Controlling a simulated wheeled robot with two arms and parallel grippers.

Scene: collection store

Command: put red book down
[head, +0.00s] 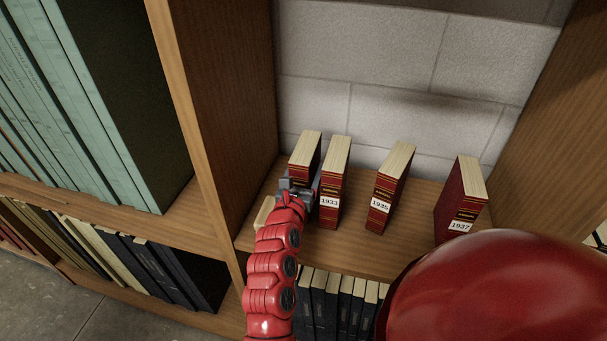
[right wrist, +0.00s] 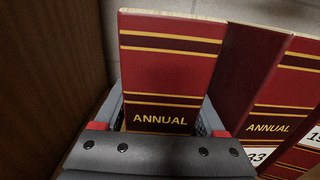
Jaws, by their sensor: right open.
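The red book (head: 305,150) with gold bands stands upright at the left end of the shelf (head: 350,247), beside the book marked 1933 (head: 331,180). In the right wrist view its spine (right wrist: 170,75) reads ANNUAL. My right gripper (head: 298,190) is at its lower spine, with a finger on either side. The jaws are open, and the gripper hides the book's lower part and base. My left gripper is not in view.
Red books marked 1935 (head: 388,190) and 1937 (head: 462,200) stand further right, with gaps between them. A wooden upright (head: 225,110) is close on the left. A small pale object (head: 264,213) lies left of my gripper. Dark books (head: 330,300) fill the shelf below.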

